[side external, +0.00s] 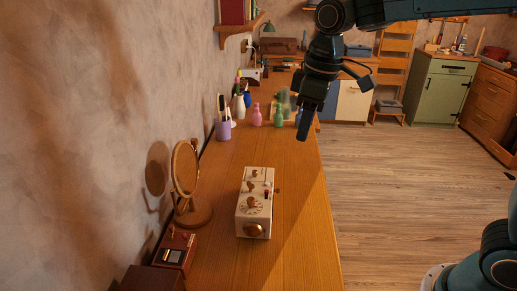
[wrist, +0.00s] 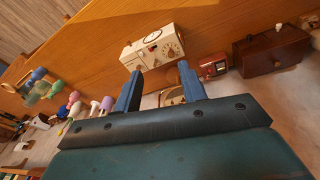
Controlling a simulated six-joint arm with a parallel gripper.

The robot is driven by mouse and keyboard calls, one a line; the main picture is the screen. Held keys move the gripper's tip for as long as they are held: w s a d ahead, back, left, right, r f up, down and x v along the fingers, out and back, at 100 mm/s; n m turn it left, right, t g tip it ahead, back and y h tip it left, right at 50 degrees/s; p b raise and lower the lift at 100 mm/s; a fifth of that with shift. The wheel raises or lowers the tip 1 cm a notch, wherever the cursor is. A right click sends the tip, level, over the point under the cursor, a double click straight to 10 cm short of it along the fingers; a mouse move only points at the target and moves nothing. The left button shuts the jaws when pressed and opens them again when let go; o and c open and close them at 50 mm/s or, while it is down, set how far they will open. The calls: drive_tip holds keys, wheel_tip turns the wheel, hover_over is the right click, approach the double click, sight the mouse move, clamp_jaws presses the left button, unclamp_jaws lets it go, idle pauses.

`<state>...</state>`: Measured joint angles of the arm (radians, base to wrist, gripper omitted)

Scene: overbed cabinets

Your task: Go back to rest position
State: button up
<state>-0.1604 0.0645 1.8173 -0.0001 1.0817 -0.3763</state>
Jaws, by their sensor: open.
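My gripper (side external: 304,122) hangs pointing down above the right edge of the long wooden counter (side external: 300,200) in the side external view. In the wrist view, the two blue fingers of my gripper (wrist: 158,88) stand apart, with nothing held between them. A white box-like device with a dial and brown knobs (side external: 252,222) sits on the counter, nearer the camera than my gripper and apart from it. The device also shows in the wrist view (wrist: 150,48), beyond the fingertips.
A round mirror (side external: 186,168) stands by the wall, with a red-brown box (side external: 176,250) nearer the camera. A purple brush cup (side external: 223,130), pink bottle (side external: 256,116) and green bottle (side external: 278,117) stand farther back. The floor (side external: 400,170) right of the counter is clear.

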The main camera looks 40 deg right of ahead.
drive_tip(key=s+d+m+t, duration=0.1)
drive_tip(key=s+d+m, duration=0.2)
drive_tip(key=s, duration=0.7)
drive_tip(key=s+d+f+m+t, duration=0.1)
drive_tip(key=s+d+m+t, duration=0.1)
drive_tip(key=s, duration=0.9)
drive_tip(key=shift+d+f+m+t, duration=0.25)
drive_tip(key=shift+d+m+t, duration=0.05)
drive_tip(key=shift+d+m, duration=0.35)
idle(2.3)
